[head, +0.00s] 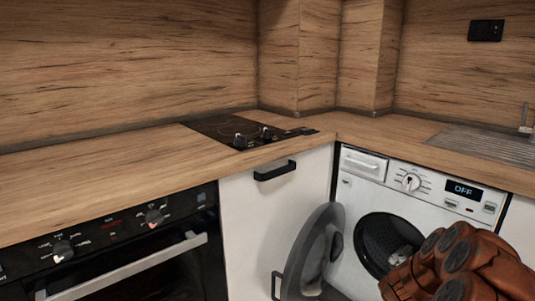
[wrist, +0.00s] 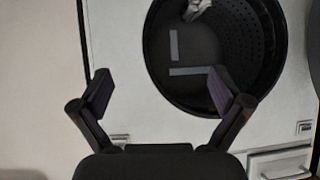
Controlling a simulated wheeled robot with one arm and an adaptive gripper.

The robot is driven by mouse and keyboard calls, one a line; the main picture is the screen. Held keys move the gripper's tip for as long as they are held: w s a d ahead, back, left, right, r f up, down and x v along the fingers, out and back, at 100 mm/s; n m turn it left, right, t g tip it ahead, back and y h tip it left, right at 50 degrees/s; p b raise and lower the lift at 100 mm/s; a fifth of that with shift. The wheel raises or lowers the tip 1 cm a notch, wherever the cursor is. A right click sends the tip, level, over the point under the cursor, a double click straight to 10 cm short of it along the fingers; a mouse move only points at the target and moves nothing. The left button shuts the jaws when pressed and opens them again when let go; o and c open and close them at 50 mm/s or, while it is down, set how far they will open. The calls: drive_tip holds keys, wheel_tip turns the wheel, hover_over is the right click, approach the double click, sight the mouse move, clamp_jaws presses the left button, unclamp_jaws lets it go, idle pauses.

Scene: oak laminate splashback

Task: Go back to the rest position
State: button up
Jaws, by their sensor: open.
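My gripper (wrist: 160,88) is open in the wrist view, its two dark fingers wide apart with nothing between them. It is in front of the washing machine (head: 362,184), facing the open drum (wrist: 185,60). A light, crumpled cloth-like item (wrist: 197,9) lies in the drum; it also shows in the head view (head: 404,254). The round door (head: 310,252) of the machine stands open to the left. My orange-brown arm covers the lower right of the head view and hides part of the machine; the fingers do not show there.
The machine's display (head: 463,190) reads OFF. An oven (head: 110,245) with a bar handle is at the left, and a white cabinet (head: 250,215) is between. The wooden countertop (head: 110,175) is largely clear, with a black hob (head: 230,127) in the corner and a sink (head: 485,144) at the right.

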drive_tip(key=a+r+n+t+y+p, duration=0.1)
drive_tip(key=a+r+n+y+p, duration=0.7)
drive_tip(key=a+r, duration=1.65)
drive_tip(key=s+a+r+n+g+y+p, duration=0.1)
drive_tip(key=s+a+r+g+y+p, duration=0.15)
drive_tip(key=s+a+r+p, duration=0.6)
drive_tip(key=s+a+r+n+g+y+p, duration=0.1)
drive_tip(key=s+a+r+g+p, duration=0.3)
drive_tip(key=s, duration=0.7)
drive_tip(key=s+d+r+g+h+p, duration=0.1)
drive_tip(key=s+r+p, duration=0.3)
drive_tip(key=s, duration=0.6)
drive_tip(key=s+d+r+g+h+p, duration=0.1)
drive_tip(key=s+r+g+h+p, duration=0.1)
drive_tip(key=s+r+p, duration=0.2)
drive_tip(key=s+r, duration=0.3)
drive_tip(key=s, duration=0.4)
drive_tip(key=shift+d+n, duration=0.3)
drive_tip(key=shift+d, duration=0.1)
